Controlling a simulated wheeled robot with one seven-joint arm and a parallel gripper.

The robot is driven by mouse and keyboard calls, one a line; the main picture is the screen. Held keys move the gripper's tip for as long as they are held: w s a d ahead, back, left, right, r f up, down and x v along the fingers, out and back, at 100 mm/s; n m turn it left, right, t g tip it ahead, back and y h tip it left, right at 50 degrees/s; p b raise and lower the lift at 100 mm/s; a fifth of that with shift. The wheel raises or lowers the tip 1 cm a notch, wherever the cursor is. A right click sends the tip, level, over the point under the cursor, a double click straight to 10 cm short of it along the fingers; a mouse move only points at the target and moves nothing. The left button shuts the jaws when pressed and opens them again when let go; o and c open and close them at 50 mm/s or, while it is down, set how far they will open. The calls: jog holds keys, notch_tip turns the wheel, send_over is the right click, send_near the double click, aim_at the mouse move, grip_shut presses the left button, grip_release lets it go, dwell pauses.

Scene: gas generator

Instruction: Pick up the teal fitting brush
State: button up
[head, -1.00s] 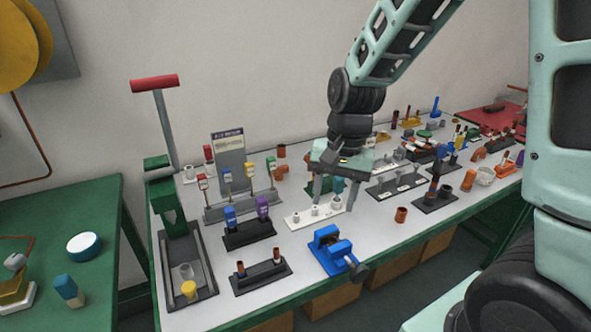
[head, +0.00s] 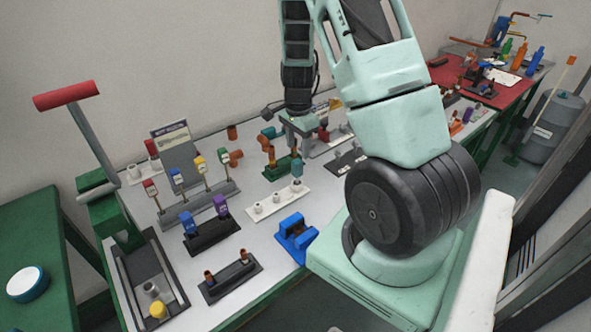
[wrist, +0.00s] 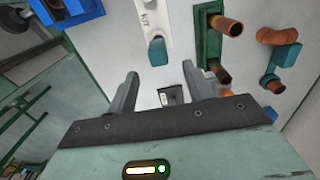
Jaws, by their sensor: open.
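The teal fitting brush (head: 297,168) stands at the right end of a white kit rack (head: 262,210), which also holds white fittings. In the wrist view the brush (wrist: 157,52) shows as a teal block on the white strip marked KIT (wrist: 147,16). My gripper (wrist: 160,84) is open and empty, its two fingers spread. The brush lies just beyond the fingertips, roughly in line with the gap between them, and appears apart from both. In the head view my gripper (head: 301,143) hangs just above and behind the brush. My arm hides part of the table to the right.
A green rack with copper fittings (wrist: 208,40) stands close to the right of the brush. A teal-ended copper piece (wrist: 283,56) lies farther right. A blue vise (head: 294,236) is at the table's front edge. A black rack with blue and purple items (head: 212,234) is to the left.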

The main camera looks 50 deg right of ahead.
aim_at(297, 170)
notch_tip(297, 170, down, 4)
jog(key=shift+f, duration=0.1)
jog(key=shift+a+f+p, duration=0.2)
jog(key=shift+f+p, duration=0.8)
jog(key=shift+f, duration=1.55)
jog(key=c, duration=0.9)
